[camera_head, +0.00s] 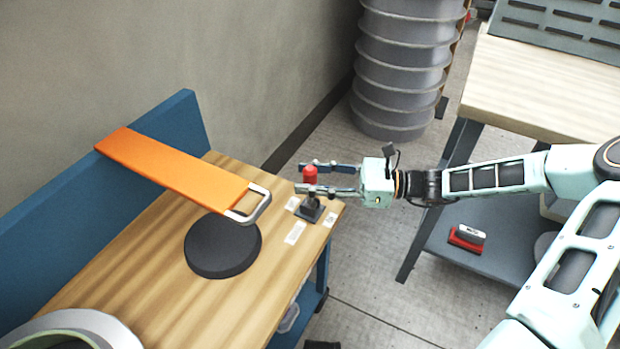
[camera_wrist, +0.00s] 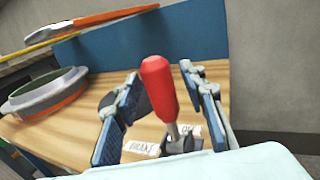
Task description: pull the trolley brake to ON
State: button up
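The brake lever has a red knob (camera_head: 310,174) on a dark base (camera_head: 311,211) at the right corner of the wooden trolley top (camera_head: 150,258). In the wrist view the red knob (camera_wrist: 160,88) stands on a metal stem, leaning slightly. White labels lie around the base; one reads BRAKE (camera_wrist: 141,148), and another (camera_wrist: 189,130) is partly hidden. My gripper (camera_head: 312,178) is open, with one finger on each side of the knob. In the wrist view my gripper (camera_wrist: 160,105) shows gaps between both fingers and the knob.
An orange board with a metal handle (camera_head: 180,170) extends over the trolley, near a black disc (camera_head: 223,246). A round mould (camera_head: 75,330) sits at the near left. A blue panel (camera_head: 180,120) borders the back. A workbench (camera_head: 545,85) stands to the right, with a grey ribbed column (camera_head: 402,70) behind.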

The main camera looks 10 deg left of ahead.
grip_shut()
